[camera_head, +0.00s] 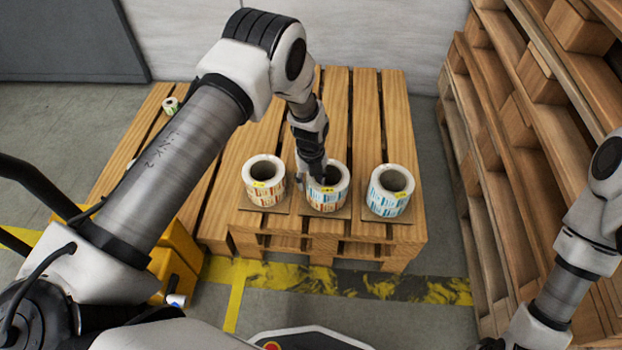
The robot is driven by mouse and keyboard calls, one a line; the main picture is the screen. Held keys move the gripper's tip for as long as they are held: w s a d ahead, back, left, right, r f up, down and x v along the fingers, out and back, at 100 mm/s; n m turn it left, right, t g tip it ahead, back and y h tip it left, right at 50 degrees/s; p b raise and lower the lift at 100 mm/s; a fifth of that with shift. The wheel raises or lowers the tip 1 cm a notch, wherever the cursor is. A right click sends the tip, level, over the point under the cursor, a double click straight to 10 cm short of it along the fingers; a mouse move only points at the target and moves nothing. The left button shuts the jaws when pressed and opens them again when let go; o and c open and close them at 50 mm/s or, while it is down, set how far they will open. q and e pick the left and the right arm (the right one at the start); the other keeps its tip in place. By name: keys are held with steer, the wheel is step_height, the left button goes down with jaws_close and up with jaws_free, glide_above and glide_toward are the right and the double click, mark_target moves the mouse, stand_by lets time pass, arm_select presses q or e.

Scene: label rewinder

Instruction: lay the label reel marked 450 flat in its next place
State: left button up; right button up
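Three label reels lie flat in a row near the front edge of a wooden pallet (255,143). The left reel (265,194) has orange and teal print, the middle reel (330,199) orange-brown and blue print, and the right reel (388,203) blue print. Each has a small yellow tag; I cannot read which says 450. My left gripper (313,180) points down at the middle reel, one finger by its left outer side and the other over its core. Whether it grips the reel's wall I cannot tell. My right arm comes in at the right; its gripper is not visible.
Brown square cards (264,208) lie under the reels. A small green-and-white roll (170,105) sits at the pallet's far left. Stacked pallets (500,130) stand close at the right. A yellow object (178,255) stands at the pallet's front left.

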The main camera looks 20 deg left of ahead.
arm_select(q)
steer(key=shift+r, duration=0.1)
step_height(320, 180, up, 13)
steer(key=p, duration=0.4)
steer(key=s+a+f+n, duration=0.2)
steer(key=s+f+n, duration=0.3)
steer(key=s+n, duration=0.3)
steer(key=s+a+f+n, duration=0.1)
steer(key=s+f+n, duration=0.55)
steer(key=s, duration=0.25)
steer(key=s+r+n, duration=0.1)
steer(key=s+n, duration=1.3)
steer(key=s, duration=0.1)
steer(key=shift+s+a+r, duration=0.15)
steer(key=shift+a, duration=0.15)
steer(key=shift+r, duration=0.1)
